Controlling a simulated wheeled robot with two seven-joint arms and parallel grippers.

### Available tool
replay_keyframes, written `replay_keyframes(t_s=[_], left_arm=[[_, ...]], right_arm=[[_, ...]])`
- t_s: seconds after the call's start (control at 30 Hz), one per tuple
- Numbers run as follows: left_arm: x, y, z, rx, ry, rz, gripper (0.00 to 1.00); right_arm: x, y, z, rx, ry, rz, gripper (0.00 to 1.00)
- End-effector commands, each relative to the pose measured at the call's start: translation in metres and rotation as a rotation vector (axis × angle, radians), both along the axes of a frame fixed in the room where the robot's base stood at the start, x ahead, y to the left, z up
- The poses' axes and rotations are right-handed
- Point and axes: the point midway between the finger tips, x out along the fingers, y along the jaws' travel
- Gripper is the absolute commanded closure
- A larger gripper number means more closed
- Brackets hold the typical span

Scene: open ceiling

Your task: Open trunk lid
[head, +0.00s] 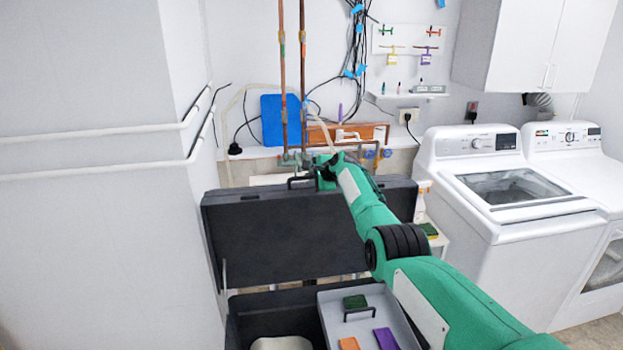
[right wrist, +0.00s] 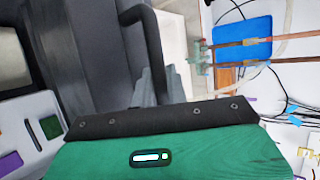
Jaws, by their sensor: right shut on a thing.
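The dark grey trunk (head: 240,325) stands in front of me with its lid (head: 290,235) raised, close to upright. The lid's black handle (head: 293,183) is on its top edge; it also shows in the right wrist view (right wrist: 147,45). My right gripper (head: 318,172) is at that top edge beside the handle and is shut on it, though the wrist housing hides most of the fingers. The open trunk holds a grey tray (head: 335,325) and a pale item (head: 282,343). My left gripper is not in view.
The tray carries a green block (head: 355,301), an orange block (head: 349,343) and a purple block (head: 386,338). A washing machine (head: 490,190) stands to the right. A white wall (head: 90,240) is close on the left. Copper pipes (head: 282,80) run behind the lid.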

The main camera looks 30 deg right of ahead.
Motion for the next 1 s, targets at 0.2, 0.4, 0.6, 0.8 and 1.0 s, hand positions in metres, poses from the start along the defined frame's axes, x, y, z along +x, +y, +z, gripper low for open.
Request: replay_keyframes(t_s=[0.2, 0.4, 0.6, 0.8, 1.0], left_arm=[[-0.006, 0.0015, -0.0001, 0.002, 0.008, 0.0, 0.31], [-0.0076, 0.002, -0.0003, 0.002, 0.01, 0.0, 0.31], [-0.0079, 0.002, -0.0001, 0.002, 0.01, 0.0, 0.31], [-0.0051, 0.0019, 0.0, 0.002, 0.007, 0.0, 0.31], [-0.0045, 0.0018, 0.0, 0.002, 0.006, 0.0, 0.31]], right_arm=[[0.0014, -0.0013, 0.0034, -0.005, -0.008, -0.002, 1.0], [0.0019, -0.002, 0.0058, -0.005, -0.013, -0.004, 1.0], [0.0022, -0.0024, 0.0074, -0.005, -0.015, -0.004, 0.77], [0.0018, -0.0018, 0.0055, -0.004, -0.012, -0.004, 0.77], [0.0015, -0.0013, 0.0043, -0.003, -0.01, -0.004, 0.77]])
